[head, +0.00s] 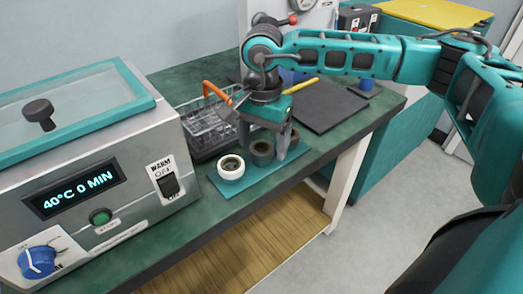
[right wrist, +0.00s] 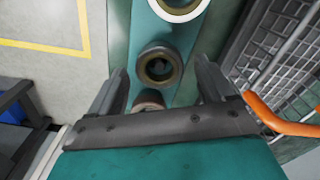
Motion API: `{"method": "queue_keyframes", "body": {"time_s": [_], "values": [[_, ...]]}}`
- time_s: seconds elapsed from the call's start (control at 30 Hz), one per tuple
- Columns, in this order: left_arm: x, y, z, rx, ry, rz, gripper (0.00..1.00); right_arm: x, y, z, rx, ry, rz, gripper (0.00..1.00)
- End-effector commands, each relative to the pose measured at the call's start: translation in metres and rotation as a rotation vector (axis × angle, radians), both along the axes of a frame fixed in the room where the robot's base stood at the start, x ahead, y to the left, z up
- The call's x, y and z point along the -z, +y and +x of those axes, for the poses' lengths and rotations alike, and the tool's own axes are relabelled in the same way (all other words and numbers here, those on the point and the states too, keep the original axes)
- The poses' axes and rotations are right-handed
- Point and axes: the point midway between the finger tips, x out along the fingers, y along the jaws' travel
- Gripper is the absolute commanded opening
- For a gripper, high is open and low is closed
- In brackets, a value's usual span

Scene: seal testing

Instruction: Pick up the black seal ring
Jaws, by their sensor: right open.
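A black seal ring (head: 261,159) stands in the middle of a short row on a teal mat (head: 225,187). In the right wrist view the ring (right wrist: 146,78) is dark with a brassy inner rim. My right gripper (head: 262,146) points down over it, open and empty. In the right wrist view my gripper's fingers (right wrist: 162,70) lie on either side of the ring, with gaps; whether the tips are down at its height I cannot tell. A white ring (head: 231,172) is in front of it, also at the top of the wrist view (right wrist: 180,14). A brownish ring (right wrist: 148,98) is partly hidden by my gripper. My left gripper is out of view.
A wire basket (head: 203,125) with an orange handle (head: 216,91) stands close behind the mat. A heated bath (head: 110,190) reading 40°C 0 MIN fills the left. A dark flat plate (head: 330,107) lies right of the mat. The bench's front edge runs close by the mat.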

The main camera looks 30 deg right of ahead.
Motion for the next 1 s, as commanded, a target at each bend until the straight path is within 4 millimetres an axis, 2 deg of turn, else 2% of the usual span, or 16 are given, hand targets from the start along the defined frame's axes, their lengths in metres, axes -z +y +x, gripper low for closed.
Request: {"method": "queue_keyframes", "body": {"time_s": [0.23, 0.83, 1.0], "values": [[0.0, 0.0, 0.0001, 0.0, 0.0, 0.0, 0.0, 0.001, 0.0002, 0.0001, 0.0, 0.0, 0.0, 0.8], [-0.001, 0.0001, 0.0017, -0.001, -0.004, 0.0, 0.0, 0.0006, 0.0002, 0.0002, 0.0, -0.001, 0.0, 0.23], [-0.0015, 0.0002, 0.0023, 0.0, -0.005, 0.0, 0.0, 0.0004, 0.0002, 0.0002, 0.0, -0.001, 0.0, 0.2]]}}
